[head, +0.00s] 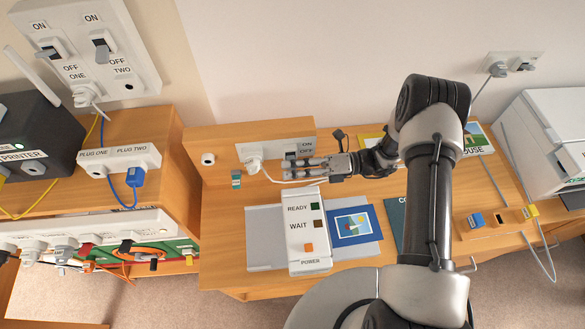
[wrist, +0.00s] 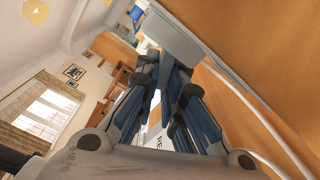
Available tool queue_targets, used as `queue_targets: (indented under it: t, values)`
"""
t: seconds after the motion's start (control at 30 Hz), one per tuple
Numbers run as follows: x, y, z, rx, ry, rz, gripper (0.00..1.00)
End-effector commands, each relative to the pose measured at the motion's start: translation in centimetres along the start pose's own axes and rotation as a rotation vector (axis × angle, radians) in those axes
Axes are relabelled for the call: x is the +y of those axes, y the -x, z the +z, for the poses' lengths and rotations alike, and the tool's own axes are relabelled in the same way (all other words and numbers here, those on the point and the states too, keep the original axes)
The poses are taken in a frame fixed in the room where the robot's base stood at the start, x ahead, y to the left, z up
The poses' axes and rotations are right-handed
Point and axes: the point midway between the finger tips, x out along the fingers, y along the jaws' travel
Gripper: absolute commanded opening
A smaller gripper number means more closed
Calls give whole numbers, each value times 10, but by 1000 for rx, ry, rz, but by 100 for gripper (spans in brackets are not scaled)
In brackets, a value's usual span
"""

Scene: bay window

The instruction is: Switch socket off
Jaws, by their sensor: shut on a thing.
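The socket (head: 262,148) is a white panel on a low wooden upstand at the back of the desk. A white plug sits in its left part. Its switch (head: 291,155) is at the right end, beside the ON and OFF labels. My gripper (head: 284,166) reaches in from the right, with its fingertips at the switch and shut on its lever. The fingers hide most of the lever, so I cannot tell its position. In the wrist view my fingers (wrist: 163,75) are close together, their tips by a pale block that looks like part of the socket.
A white READY/WAIT/POWER box (head: 308,262) and a blue picture card (head: 353,225) lie in front. A white cord runs from the plug under my gripper. At left are a two-switch panel (head: 82,48), a printer (head: 38,140) and a power strip (head: 90,228).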

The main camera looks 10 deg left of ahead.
Motion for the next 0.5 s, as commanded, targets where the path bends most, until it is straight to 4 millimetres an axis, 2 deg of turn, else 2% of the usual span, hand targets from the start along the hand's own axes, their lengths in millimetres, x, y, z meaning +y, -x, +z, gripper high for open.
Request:
queue_targets:
  t: [0.2,0.23,0.5]
  values:
    - [0,0,0,0,1,-2,0]
    - [0,0,0,0,1,-2,9]
    - [0,0,0,0,0,-1,27]
